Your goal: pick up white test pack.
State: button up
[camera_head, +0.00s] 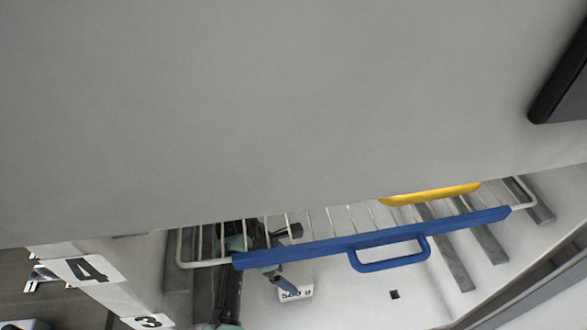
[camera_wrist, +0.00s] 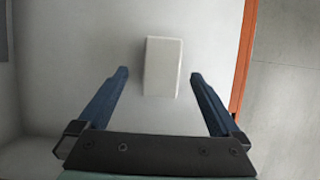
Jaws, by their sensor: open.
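The white test pack (camera_wrist: 163,66) is a small white block in the wrist view, standing out from a pale surface. In the head view the pack (camera_head: 300,292) shows small and partly covered, with dark print that seems to read "540 g". My gripper (camera_wrist: 160,74) is open, with its blue fingers to the left and right of the pack and a gap on each side. In the head view my gripper (camera_head: 284,281) is just above the pack, partly over it. I cannot tell how deep the pack lies between the fingers.
A wire rack (camera_head: 340,218) with a blue front bar and handle (camera_head: 390,262) is close to my arm in the head view. A yellow object (camera_head: 430,194) shows at it. Number cards (camera_head: 88,270) are at left. An orange edge (camera_wrist: 243,65) runs right of the pack.

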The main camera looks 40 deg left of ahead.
aim_at(294, 277)
jog(key=x, duration=0.5)
jog(key=shift+s+d+f+b, duration=0.1)
jog(key=shift+s+f+b, duration=0.05)
jog(key=shift+f+b, duration=0.2)
grip_shut()
jog(key=shift+r, duration=0.1)
